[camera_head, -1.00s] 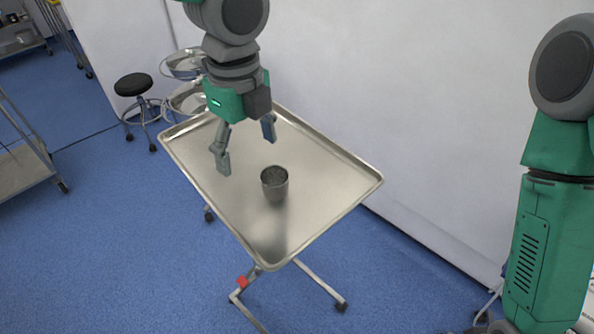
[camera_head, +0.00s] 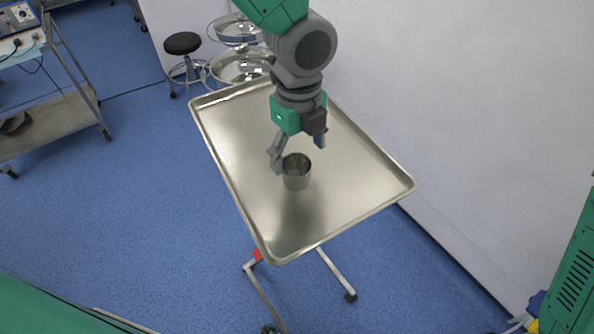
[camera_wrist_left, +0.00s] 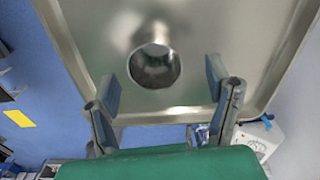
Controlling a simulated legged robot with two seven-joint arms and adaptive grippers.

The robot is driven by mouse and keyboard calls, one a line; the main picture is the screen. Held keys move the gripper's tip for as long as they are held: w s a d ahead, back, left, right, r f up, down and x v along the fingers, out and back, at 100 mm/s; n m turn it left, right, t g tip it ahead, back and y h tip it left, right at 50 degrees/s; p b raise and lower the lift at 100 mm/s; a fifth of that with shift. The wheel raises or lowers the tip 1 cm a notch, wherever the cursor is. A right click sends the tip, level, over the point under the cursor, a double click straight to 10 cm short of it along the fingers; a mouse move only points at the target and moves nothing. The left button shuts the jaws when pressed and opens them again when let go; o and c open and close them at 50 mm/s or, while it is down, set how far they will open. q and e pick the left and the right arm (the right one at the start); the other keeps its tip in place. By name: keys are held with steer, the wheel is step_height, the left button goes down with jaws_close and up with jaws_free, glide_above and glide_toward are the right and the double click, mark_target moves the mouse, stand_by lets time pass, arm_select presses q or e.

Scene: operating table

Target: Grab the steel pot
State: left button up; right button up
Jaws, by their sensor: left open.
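The steel pot (camera_head: 296,172) is a small grey cup standing upright on the metal tray table (camera_head: 232,150). My left gripper (camera_head: 298,150) is open, its fingers spread, just behind and above the pot in the head view. One finger is close to the pot's left rim; I cannot tell whether it touches. In the left wrist view the pot (camera_wrist_left: 155,66) lies ahead of the left gripper (camera_wrist_left: 164,92), between the lines of its two fingers, with nothing held. My right gripper is not in view; only part of my right arm shows at the right edge.
The tray has a raised rim and is otherwise bare. Steel basins (camera_head: 240,68) and a black stool (camera_head: 183,45) stand behind it. A cart (camera_head: 50,125) is at the left. A white wall (camera_head: 470,110) runs along the right.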

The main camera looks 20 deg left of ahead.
mark_target(297, 171)
arm_select(q)
steer(key=f, duration=0.4)
steer(key=shift+s+f, duration=0.2)
steer(key=shift+s, duration=0.15)
steer(key=shift+w+f, duration=0.1)
steer(key=shift+f, duration=0.25)
steer(key=shift+a, duration=0.1)
steer(key=shift+c, duration=0.4)
steer(key=c, duration=1.2)
steer(key=shift+o, duration=0.2)
